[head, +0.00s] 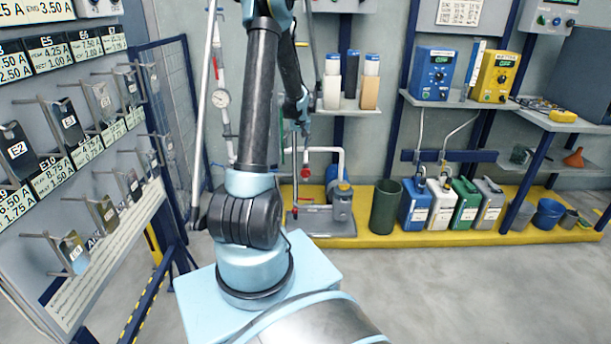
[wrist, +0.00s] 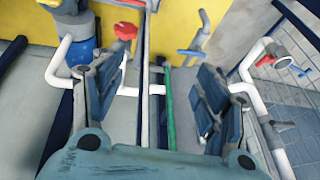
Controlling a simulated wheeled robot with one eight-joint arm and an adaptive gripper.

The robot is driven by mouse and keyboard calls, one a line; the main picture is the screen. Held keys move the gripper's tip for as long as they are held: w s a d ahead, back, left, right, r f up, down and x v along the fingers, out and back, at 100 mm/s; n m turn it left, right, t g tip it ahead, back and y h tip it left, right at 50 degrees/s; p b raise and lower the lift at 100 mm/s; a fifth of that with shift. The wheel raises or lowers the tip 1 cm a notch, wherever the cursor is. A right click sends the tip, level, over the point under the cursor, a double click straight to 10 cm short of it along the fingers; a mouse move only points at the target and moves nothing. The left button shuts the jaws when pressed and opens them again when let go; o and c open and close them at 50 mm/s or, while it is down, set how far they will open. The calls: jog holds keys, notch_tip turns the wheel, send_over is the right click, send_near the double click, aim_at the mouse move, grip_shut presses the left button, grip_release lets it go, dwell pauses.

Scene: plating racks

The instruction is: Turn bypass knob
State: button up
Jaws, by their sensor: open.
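A red knob (wrist: 125,31) sits on the white pipework in the wrist view, beyond the left finger. No label on it is readable, so I cannot tell whether it is the bypass knob. A small red part (head: 305,173) on the pipes in the head view may be the same knob. My gripper (wrist: 157,92) is open and empty, its two dark fingers wide apart in the wrist view. In the head view my gripper (head: 303,120) hangs before the pipework, small and partly behind my arm. It appears clear of the red knob.
Blue levers (wrist: 195,52) and white pipes (wrist: 155,89) lie around the fingers. A pump unit (head: 341,202) stands on the yellow platform (head: 400,238). A dark green bin (head: 384,207) and several jugs (head: 441,204) stand right of it. Hanging racks (head: 75,135) are at left. The floor at right is clear.

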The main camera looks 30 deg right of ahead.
aim_at(306, 170)
jog(key=d+f, duration=0.7)
jog(key=d, duration=0.1)
jog(key=shift+m, duration=0.4)
jog(key=x, duration=1.6)
jog(key=shift+w+f, duration=0.1)
jog(key=shift+f, duration=0.05)
jog(key=c, duration=1.1)
